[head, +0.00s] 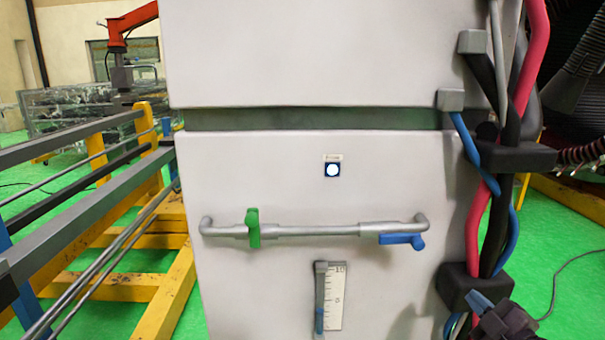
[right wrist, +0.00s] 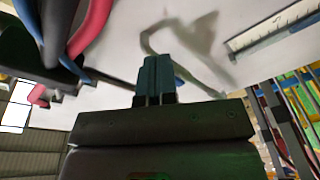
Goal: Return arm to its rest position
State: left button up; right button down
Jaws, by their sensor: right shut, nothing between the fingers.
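My right gripper (head: 481,303) is low at the right of the head view, in front of the white cabinet's lower right edge and close to the thick cables. In the right wrist view its blue fingers (right wrist: 157,78) are together with nothing between them, pointing at the cabinet face. A grey pipe (head: 320,230) with a green lever (head: 253,228) and a blue lever (head: 402,239) is on the cabinet (head: 270,185), up and left of the gripper. My left gripper is not in view.
A lit button (head: 332,170) and a scale gauge (head: 335,297) are on the cabinet front. Red, black and blue cables (head: 480,220) run down its right side through black clamps (head: 475,287). Yellow and grey railings (head: 150,260) stand at left on the green floor.

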jog(key=s+a+f+m+g+h+p, duration=0.1)
jog(key=s+a+f+m+g, duration=0.1)
jog(key=s+f+m, duration=0.2)
jog(key=s+a+f+m+g+h+p, duration=0.1)
jog(key=s+f+m, duration=0.3)
jog(key=s+f, duration=0.5)
jog(key=s+a+f+m+g+h+p, duration=0.1)
jog(key=s+f, duration=0.6)
jog(key=s, duration=1)
jog(key=a+m+g+p, duration=0.1)
jog(key=a+m+g, duration=0.1)
jog(key=m+g, duration=0.1)
jog(key=shift+a+f+h, duration=0.25)
jog(key=shift+f+h, duration=0.05)
jog(key=shift+s, duration=0.1)
